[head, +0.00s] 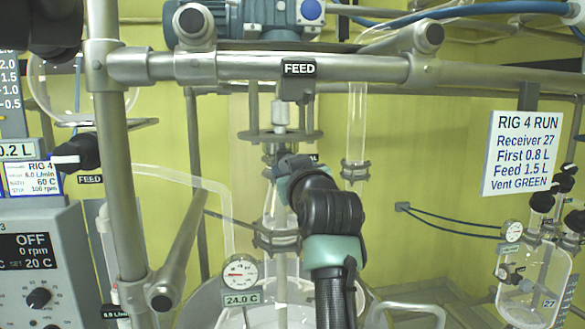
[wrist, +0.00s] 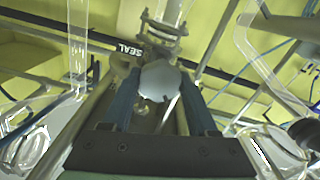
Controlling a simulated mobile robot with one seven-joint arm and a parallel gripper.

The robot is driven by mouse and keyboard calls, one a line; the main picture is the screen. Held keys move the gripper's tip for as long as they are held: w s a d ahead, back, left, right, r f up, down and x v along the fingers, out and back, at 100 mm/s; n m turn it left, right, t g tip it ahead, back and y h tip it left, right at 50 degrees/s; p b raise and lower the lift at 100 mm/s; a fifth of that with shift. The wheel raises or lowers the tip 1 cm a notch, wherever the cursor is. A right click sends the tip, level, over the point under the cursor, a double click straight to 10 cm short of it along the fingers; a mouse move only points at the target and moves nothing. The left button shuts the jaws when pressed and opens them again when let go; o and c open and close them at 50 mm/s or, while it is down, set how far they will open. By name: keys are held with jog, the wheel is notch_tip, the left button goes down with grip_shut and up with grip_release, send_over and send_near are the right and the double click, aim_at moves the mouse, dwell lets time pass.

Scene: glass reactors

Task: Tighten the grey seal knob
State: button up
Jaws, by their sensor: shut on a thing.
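The grey seal knob (wrist: 160,80) shows in the wrist view as a pale grey rounded knob, beside a black SEAL label (wrist: 129,48). My gripper (wrist: 157,88) has one blue-grey finger on each side of the knob and is shut on it. In the head view my gripper (head: 287,164) reaches up to the stirrer shaft below the FEED label (head: 299,68). It hides the knob there and covers most of the SEAL label. How far the knob is turned cannot be told.
Metal frame bars (head: 260,68) run above my gripper, with a motor (head: 255,20) on top. A glass tube (head: 356,125) hangs to the right. A dial gauge (head: 240,272) stands below left. A control box (head: 40,265) is at the far left, a receiver vessel (head: 540,275) at the far right.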

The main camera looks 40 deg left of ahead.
jog(key=m+p, duration=0.1)
jog(key=m, duration=0.5)
jog(key=shift+m, duration=0.3)
jog(key=m+p, duration=0.2)
jog(key=m, duration=0.4)
jog(key=shift+a, duration=0.1)
jog(key=m+p, duration=0.3)
jog(key=m, duration=0.3)
jog(key=shift+m, duration=0.3)
jog(key=m+p, duration=0.3)
jog(key=m, duration=0.2)
jog(key=shift+m, duration=0.3)
jog(key=o, duration=1.4)
jog(key=shift+c, duration=0.2)
